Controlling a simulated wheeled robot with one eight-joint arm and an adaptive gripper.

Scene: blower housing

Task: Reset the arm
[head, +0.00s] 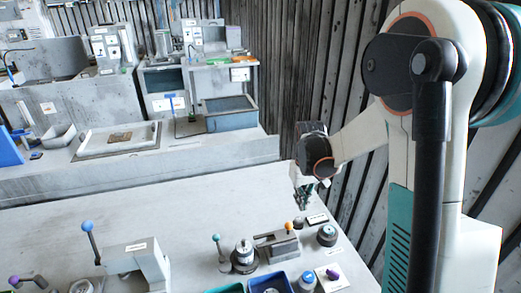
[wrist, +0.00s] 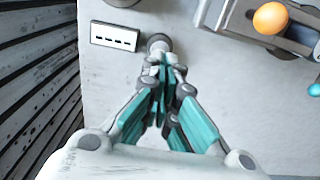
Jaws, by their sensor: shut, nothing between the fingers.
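My gripper (head: 304,198) hangs from my arm at the far right end of the near bench in the head view. In the wrist view, my gripper (wrist: 162,72) shows its teal-padded fingers together with nothing between them. The fingertips overlap a small round grey knob (wrist: 159,42) in that picture; I cannot tell whether they touch it. My arm is bent and reaches left from the right side of the head view.
The near bench (head: 190,205) holds an orange-knobbed fixture (head: 278,243), a blue-knobbed lever (head: 89,232), a teal-knobbed lever (head: 217,244) and a blue bin (head: 268,283). A labelled plate (wrist: 116,37) lies near the fingers. A slatted wall (wrist: 35,80) stands close beyond the bench edge.

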